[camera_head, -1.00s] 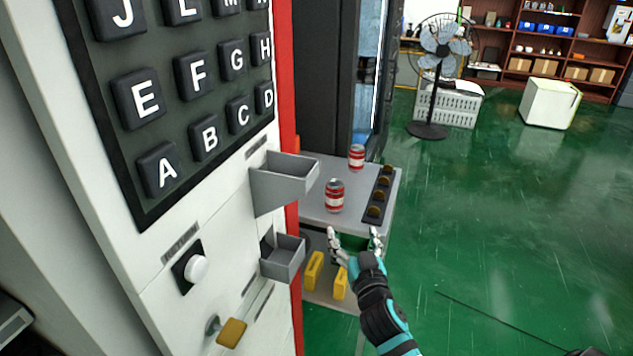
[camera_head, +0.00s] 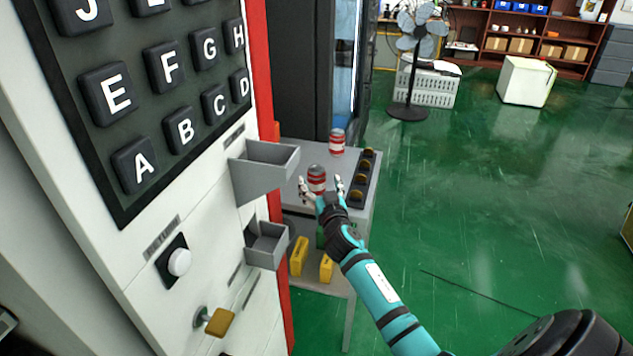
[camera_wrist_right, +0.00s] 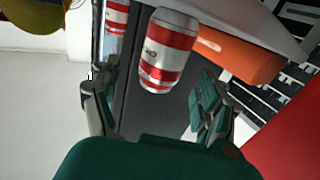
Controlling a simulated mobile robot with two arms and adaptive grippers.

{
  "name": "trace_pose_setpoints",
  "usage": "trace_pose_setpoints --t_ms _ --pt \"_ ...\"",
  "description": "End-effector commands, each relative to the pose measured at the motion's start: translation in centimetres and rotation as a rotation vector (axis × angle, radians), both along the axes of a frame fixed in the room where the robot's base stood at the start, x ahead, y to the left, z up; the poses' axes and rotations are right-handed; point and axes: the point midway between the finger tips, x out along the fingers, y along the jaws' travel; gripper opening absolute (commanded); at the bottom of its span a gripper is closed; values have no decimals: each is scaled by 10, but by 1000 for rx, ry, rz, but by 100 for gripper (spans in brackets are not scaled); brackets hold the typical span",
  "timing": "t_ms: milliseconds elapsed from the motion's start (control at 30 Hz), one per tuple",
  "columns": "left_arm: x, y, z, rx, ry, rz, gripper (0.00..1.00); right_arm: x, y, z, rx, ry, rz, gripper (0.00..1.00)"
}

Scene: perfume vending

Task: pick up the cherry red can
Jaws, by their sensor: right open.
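A red can with white bands (camera_head: 317,179) stands upright on a small grey table (camera_head: 297,205) beside the vending machine. A second, similar can (camera_head: 337,141) stands farther back on the same table. My right gripper (camera_head: 321,187) is open, with its fingers either side of the nearer can in the head view. In the right wrist view the nearer can (camera_wrist_right: 169,50) is ahead, between the open fingers (camera_wrist_right: 155,100), and the gap between them looks empty. The second can (camera_wrist_right: 115,20) shows partly at the top. My left gripper is not in view.
The vending machine with lettered keys (camera_head: 150,80) and two grey trays (camera_head: 262,168) stands close on the left. A dark strip with several round pieces (camera_head: 361,178) lies along the table's right edge. Yellow blocks (camera_head: 299,256) are below. Green floor is free on the right.

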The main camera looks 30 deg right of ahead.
Motion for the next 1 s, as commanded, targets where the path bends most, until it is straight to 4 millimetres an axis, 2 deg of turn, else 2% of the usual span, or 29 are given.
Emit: trace_pose_setpoints --t_ms 200,533,1000 --pt "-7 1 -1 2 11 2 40 31 -11 0 -1 -1 0 77" --pt "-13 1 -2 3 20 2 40 36 -13 0 0 -1 0 76" --pt "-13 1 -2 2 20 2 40 36 -13 -1 0 0 0 15"
